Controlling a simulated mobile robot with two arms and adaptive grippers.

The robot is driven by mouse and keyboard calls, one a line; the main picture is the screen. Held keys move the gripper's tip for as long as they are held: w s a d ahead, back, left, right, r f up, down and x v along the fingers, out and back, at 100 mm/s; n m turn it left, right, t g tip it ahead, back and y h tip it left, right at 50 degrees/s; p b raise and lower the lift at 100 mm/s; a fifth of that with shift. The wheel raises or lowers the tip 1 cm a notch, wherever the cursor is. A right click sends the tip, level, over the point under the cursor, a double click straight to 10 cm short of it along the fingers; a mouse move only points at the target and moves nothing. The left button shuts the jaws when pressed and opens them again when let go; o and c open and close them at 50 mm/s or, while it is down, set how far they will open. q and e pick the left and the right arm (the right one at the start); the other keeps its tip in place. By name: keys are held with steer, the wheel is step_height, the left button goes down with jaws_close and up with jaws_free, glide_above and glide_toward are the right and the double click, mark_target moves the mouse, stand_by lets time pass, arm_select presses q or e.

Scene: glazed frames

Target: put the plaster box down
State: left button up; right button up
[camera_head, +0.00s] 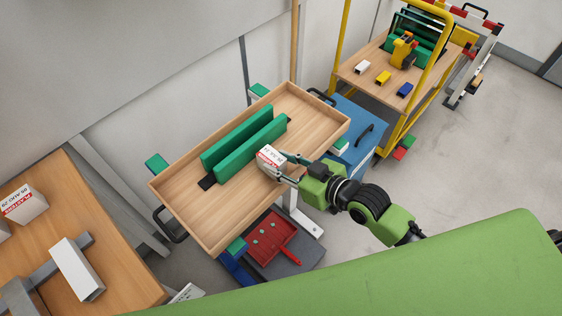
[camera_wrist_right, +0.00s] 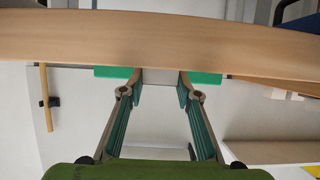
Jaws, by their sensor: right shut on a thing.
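The plaster box (camera_head: 268,155), white with a red band and print, is held over the wooden tray (camera_head: 325,124), near its right long side. My right gripper (camera_head: 284,168) is shut on it, reaching in from the right. In the right wrist view a pale grey face, likely the box (camera_wrist_right: 160,77), shows between the fingertips of my right gripper (camera_wrist_right: 160,92), with the wooden tray's edge (camera_wrist_right: 160,36) across the top. I cannot tell whether the box touches the tray floor. My left gripper is not in view.
Two green upright panels (camera_head: 250,145) stand along the middle of the tray. A wooden table (camera_head: 125,270) at left carries white boxes (camera_head: 77,268). A red tray (camera_head: 273,238) is below. A yellow-framed cart (camera_head: 372,85) stands behind. Tray floor is bare at the near-left and far-right ends.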

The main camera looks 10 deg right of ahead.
steer(key=o, duration=1)
steer(key=shift+b+v, duration=0.35)
steer(key=shift+v, duration=5.6)
steer(key=shift+d, duration=0.1)
